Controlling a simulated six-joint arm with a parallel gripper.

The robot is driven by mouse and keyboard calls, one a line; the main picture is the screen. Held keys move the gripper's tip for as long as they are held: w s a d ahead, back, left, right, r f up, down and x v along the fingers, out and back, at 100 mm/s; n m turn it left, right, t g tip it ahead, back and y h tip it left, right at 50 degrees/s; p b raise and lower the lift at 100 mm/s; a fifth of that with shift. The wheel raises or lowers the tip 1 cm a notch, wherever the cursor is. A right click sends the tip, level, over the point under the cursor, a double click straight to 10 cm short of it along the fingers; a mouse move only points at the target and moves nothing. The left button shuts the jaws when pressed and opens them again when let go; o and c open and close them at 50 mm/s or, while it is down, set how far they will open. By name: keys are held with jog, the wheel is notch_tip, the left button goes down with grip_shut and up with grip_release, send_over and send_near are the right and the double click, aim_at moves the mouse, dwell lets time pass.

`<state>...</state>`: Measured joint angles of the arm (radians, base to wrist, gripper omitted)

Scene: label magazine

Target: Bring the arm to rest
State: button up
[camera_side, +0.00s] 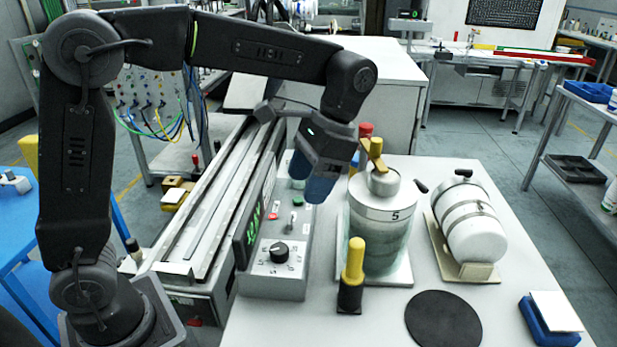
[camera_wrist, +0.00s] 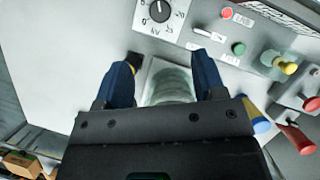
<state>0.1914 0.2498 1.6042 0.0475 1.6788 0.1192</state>
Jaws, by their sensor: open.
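In that view part of a pale cylindrical body (camera_wrist: 170,84) shows beyond the gap between the fingers. I cannot tell from these views whether a finger touches anything.
A post with a yellow knob (camera_side: 353,262) stands before the canister. A white tank (camera_side: 472,225) lies on a stand to the right. A black disc (camera_side: 443,320) and a blue block with a white top (camera_side: 549,322) are in front. A long rail (camera_side: 205,215) runs left of the box.

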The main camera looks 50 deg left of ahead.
jog(key=s+a+n+t+h, duration=0.1)
jog(key=s+a+n+t, duration=0.2)
jog(key=s+t, duration=0.7)
jog(key=s+a, duration=0.2)
jog(key=s, duration=0.1)
jog(key=shift+s+a+f+n, duration=0.3)
jog(key=shift+s+a+f, duration=0.1)
dwell(2.0)
grip_shut()
dwell(0.4)
dwell(1.2)
